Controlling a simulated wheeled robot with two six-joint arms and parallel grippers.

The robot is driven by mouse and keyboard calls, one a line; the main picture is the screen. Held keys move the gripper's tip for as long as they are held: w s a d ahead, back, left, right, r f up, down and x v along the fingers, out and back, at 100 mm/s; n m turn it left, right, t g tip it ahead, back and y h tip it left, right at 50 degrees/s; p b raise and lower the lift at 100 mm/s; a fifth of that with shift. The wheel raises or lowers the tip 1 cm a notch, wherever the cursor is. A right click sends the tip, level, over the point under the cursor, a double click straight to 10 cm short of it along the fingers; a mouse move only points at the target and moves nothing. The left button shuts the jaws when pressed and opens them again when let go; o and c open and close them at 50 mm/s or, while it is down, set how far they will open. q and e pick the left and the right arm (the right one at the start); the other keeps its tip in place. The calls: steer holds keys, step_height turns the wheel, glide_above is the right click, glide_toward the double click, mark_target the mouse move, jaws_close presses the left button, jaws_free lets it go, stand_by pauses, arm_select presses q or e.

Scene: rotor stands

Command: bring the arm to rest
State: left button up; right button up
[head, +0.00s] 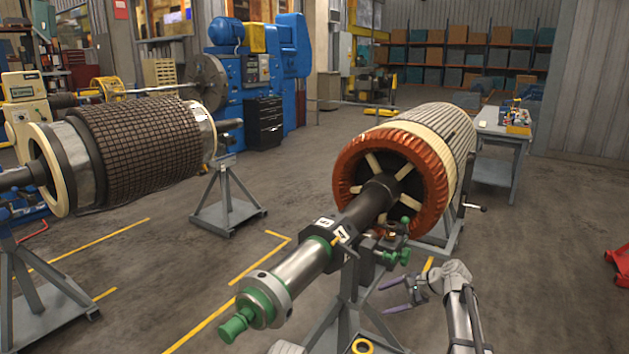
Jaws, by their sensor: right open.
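My right gripper (385,299) is at the lower right of centre in the head view. Its two purple fingers point left and are apart, with nothing between them. It is in front of and to the right of the near stand (350,315), below the green clamp fitting. I cannot tell how close the fingertips are to the stand. My right arm comes up from the bottom edge. My left gripper is not in view.
A large rotor (440,150) with an orange end ring lies on stands, its shaft (305,265) reaching toward me. A dark rotor (130,150) is at left. A grey table (495,130) stands behind. Floor right of my arm is clear up to a red object (619,262).

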steer(key=s+a+f+n+g+h, duration=0.1)
steer(key=s+a+f+n+h, duration=0.15)
steer(key=s+n, duration=0.45)
steer(key=s+a+f+n+g+h, duration=0.2)
steer(key=s+n+h, duration=0.1)
steer(key=s, duration=0.8)
steer(key=s+a+f+n+g+h, duration=0.1)
steer(key=s+a+f+n+h, duration=0.2)
steer(key=s+n, duration=0.45)
steer(key=s+a+n+g+h, duration=0.1)
steer(key=s+a+n, duration=0.1)
steer(key=s+a, duration=0.4)
steer(key=a, duration=0.4)
steer(key=shift+s+a+r, duration=0.15)
steer(key=shift+r, duration=0.05)
